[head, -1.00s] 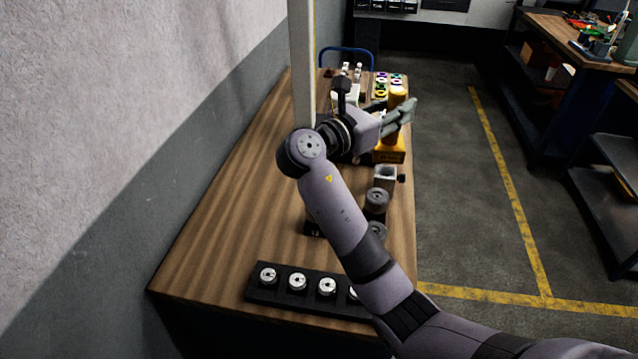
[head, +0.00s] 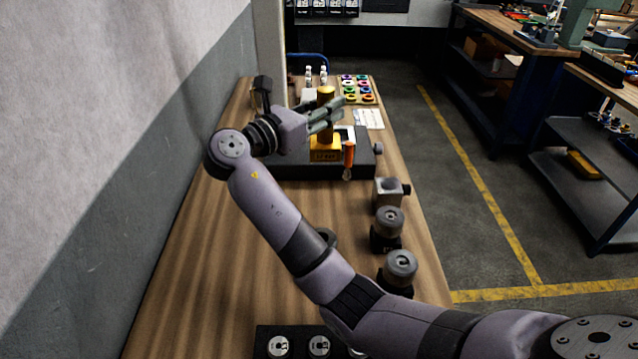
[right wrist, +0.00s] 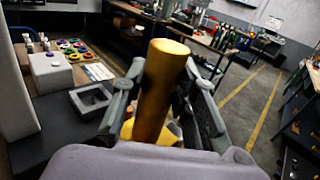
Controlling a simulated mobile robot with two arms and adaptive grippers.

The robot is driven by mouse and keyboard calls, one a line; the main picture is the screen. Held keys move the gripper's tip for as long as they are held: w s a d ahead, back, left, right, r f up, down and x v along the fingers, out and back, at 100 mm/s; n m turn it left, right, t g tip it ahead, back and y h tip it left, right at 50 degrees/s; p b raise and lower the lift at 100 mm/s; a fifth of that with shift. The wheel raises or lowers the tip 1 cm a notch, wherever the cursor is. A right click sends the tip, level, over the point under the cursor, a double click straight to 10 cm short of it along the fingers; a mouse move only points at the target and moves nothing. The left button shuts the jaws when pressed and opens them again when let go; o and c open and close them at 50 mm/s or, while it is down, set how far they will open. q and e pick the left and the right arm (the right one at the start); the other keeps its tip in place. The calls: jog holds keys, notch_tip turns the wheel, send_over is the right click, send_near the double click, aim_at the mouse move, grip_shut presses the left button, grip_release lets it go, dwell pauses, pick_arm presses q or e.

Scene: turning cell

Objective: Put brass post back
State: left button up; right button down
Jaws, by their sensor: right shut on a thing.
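The brass post (head: 326,96) is a golden upright cylinder in the fingers of my right gripper (head: 328,117). In the right wrist view the brass post (right wrist: 162,90) stands between the two fingers of my right gripper (right wrist: 155,95), which is shut on it. A yellow block (head: 325,149) with dark lettering lies directly below the post. My left gripper is not in view.
The yellow block is at a dark base plate (head: 290,172) on the wooden bench (head: 215,270). An orange-handled tool (head: 348,157) is beside it. A grey clamp block (head: 387,192) and two round knurled parts (head: 389,221) line the right side. Coloured rings (head: 358,88) lie behind.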

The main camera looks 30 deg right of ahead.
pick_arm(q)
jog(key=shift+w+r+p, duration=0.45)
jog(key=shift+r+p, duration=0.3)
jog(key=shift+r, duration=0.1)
pick_arm(e)
notch_tip(320, 180, down, 19)
jog(key=shift+s+f, duration=0.15)
jog(key=c, duration=1.7)
grip_release()
jog(key=shift+s+f, duration=0.1)
jog(key=shift+f, duration=0.2)
jog(key=o, duration=0.4)
jog(key=shift+r, duration=0.1)
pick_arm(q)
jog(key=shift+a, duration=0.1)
